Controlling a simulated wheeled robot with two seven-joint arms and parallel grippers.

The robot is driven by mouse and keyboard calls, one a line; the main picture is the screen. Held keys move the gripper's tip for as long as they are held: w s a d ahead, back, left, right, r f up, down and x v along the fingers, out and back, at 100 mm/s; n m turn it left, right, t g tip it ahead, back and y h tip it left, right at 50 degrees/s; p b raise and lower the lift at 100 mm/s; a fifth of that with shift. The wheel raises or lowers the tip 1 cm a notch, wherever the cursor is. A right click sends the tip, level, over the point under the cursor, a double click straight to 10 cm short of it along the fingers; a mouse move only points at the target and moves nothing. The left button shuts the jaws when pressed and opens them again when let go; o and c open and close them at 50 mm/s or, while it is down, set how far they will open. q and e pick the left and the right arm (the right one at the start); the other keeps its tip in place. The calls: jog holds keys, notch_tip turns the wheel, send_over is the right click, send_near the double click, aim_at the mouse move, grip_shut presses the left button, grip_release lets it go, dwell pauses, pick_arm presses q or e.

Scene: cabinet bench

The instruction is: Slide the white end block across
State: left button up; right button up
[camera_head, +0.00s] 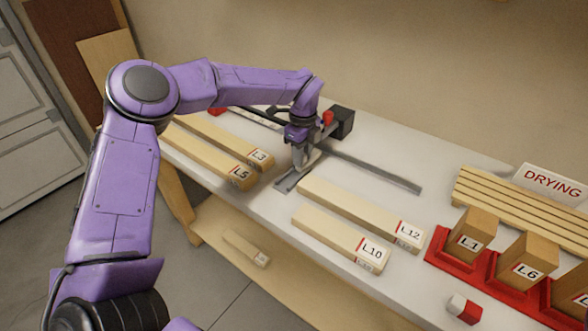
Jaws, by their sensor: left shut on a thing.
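My left gripper (302,150) reaches down from the purple arm to the bench, its fingers shut on a pale piece that they mostly hide. This piece looks like the white end block (311,160). It sits at the dark rail (365,173), near a short grey strip (292,180) on the bench top. I cannot tell exactly how it meets the rail. A black block (342,121) with a red part (327,118) stands just behind the gripper. My right gripper is not in view.
Planks L3 (225,143) and L5 (205,160) lie left of the gripper; L12 (360,212) and L10 (340,240) lie right. Red holders (447,262) with upright blocks, a slatted DRYING rack (500,203) and a small white-and-red block (464,309) are at right.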

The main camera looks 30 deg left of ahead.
pick_arm(q)
jog(key=shift+w+r, duration=0.1)
jog(key=shift+w, duration=0.5)
dwell(0.4)
jog(key=o, duration=1)
jog(key=shift+s, duration=0.1)
notch_tip(320, 180, up, 9)
jog(key=p, duration=0.5)
